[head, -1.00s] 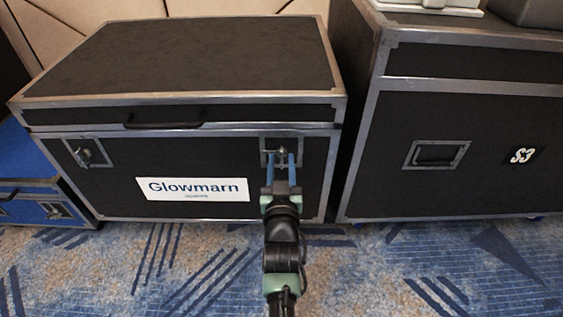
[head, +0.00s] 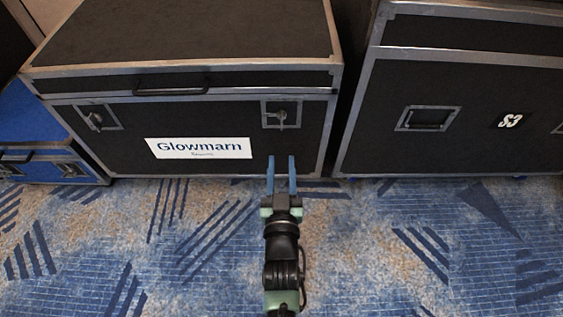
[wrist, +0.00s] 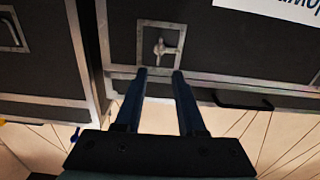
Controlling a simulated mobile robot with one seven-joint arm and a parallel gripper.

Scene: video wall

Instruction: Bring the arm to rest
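My gripper (head: 281,176) is in the lower middle of the head view, in front of the black Glowmarn case (head: 230,135). Its two blue fingers are apart with nothing between them. The right-hand latch (head: 282,114) of the case shows just beyond the fingertips, and I see a gap between them and it. In the wrist view the fingers (wrist: 160,78) are also spread and empty, with the latch (wrist: 161,47) past their tips. The case's lid is closed.
A larger black case marked S3 (head: 465,120) stands to the right, with a narrow gap between. A blue case (head: 40,155) stands at the left. Patterned carpet (head: 400,260) in front is clear on both sides of my arm.

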